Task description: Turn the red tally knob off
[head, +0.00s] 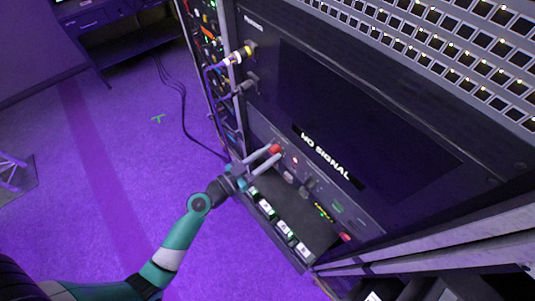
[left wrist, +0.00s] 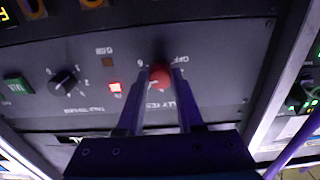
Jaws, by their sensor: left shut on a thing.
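The red tally knob (left wrist: 160,77) sits on a dark rack panel (left wrist: 215,60), with panel lettering around it that is partly covered. In the left wrist view my left gripper (left wrist: 158,85) has one finger on each side of the knob and is shut on it. In the head view the red knob (head: 275,149) shows at the tips of my left gripper (head: 271,153), whose arm reaches up from the lower left. The knob's pointer mark cannot be made out clearly. My right gripper is not in view.
A screen reading "NO SIGNAL" (head: 325,152) is above. Cables (head: 212,95) hang at the rack's left side. Open purple floor (head: 130,170) lies left.

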